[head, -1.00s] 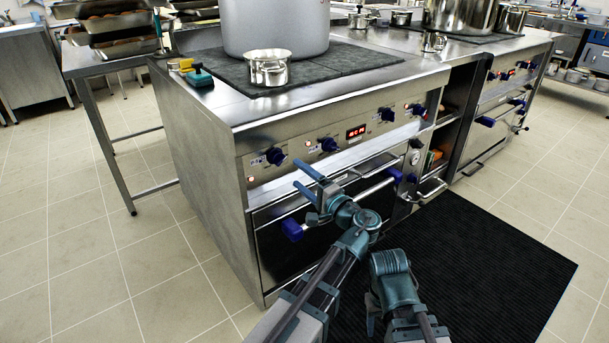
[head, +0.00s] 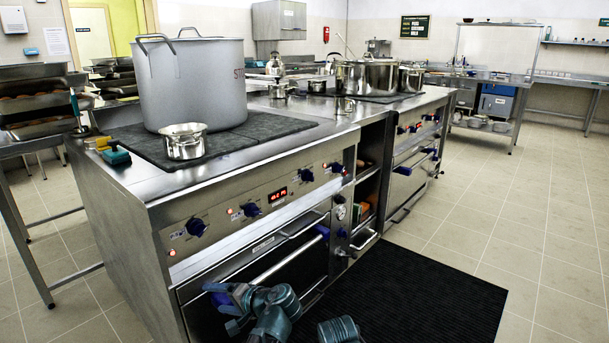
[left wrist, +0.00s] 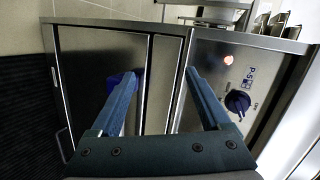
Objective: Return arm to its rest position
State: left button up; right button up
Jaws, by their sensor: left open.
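My left gripper (head: 227,307) is low in the head view, in front of the oven door (head: 262,275) and close to its left end. Its jaws are hard to make out there against the blue handle end. In the left wrist view the two blue fingers (left wrist: 161,76) stand wide apart with nothing held between them. Behind them are the oven front and a blue knob (left wrist: 237,102) on the control panel. Part of my right arm shows at the bottom edge of the head view; its gripper is out of frame.
The steel range (head: 130,190) stands close in front of me. On it are a grey stockpot (head: 190,90) and a small steel pot (head: 184,142). A black mat (head: 410,300) lies at right. Tiled floor (head: 540,215) is clear further right.

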pick_arm(q)
jog(key=s+d+f+n+g+h, duration=0.35)
jog(key=s+d+f+h, duration=0.25)
jog(key=s+f+h, duration=0.5)
jog(key=s+d+r+m+g+p, duration=0.1)
jog(key=s+d+m+p, duration=0.15)
jog(key=d, duration=0.35)
jog(key=s+d+r+m+g+p, duration=0.1)
jog(key=s+d, duration=0.2)
jog(key=d, duration=0.4)
notch_tip(320, 180, up, 38)
jog(key=p, duration=3.7)
jog(key=shift+d+f+y+p, duration=0.2)
jog(key=shift+f+y+p, duration=0.05)
jog(key=shift+y+p, duration=0.1)
